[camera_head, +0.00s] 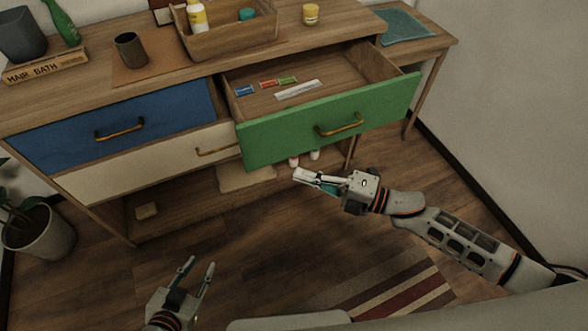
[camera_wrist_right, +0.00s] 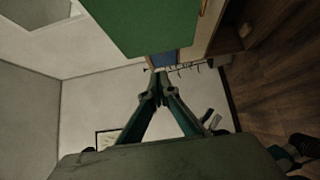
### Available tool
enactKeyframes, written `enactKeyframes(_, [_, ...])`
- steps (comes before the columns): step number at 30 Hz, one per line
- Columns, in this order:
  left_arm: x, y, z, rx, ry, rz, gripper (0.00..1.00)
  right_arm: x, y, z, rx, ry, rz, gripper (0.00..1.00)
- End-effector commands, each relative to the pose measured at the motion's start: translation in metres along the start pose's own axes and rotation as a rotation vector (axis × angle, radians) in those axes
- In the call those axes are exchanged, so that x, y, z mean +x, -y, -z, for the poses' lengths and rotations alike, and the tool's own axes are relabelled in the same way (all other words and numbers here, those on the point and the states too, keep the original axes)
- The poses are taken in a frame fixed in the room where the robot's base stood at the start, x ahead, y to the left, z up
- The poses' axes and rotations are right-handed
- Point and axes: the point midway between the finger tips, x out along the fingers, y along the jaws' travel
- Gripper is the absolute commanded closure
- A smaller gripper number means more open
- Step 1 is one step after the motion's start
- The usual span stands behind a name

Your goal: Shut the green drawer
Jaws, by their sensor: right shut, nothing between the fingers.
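The green drawer (camera_head: 285,133) is pulled out of the wooden cabinet, and its inside shows from above. It has a brass handle (camera_head: 340,125) on its front. Inside lie several small coloured items (camera_head: 265,85) and a pale flat strip (camera_head: 298,90). My right gripper (camera_head: 300,174) is shut and empty, in front of and below the drawer's front, apart from it as far as I can tell. The green panel (camera_wrist_right: 140,22) also shows in the right wrist view, beyond the shut fingertips (camera_wrist_right: 160,75). My left gripper (camera_head: 200,264) is open and empty, low over the floor.
A blue drawer (camera_head: 120,125) and a cream drawer (camera_head: 150,163) sit shut to the left. A plant pot (camera_head: 38,235) is at far left.

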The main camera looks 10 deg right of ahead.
Motion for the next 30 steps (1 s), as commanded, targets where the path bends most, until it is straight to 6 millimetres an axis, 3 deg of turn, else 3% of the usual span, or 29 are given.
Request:
enactKeyframes(13, [-0.001,-0.004,-0.004,-0.004,0.004,-0.006,0.72,0.086,-0.001,-0.003,0.000,0.002,-0.002,1.00])
enactKeyframes(21, [0.000,-0.005,-0.012,0.000,0.017,-0.008,0.72,0.106,0.001,-0.025,0.003,0.002,0.000,1.00])
enactKeyframes(30, [0.000,-0.002,-0.007,0.002,0.009,-0.003,0.72,0.109,0.000,-0.029,0.003,0.002,0.000,1.00])
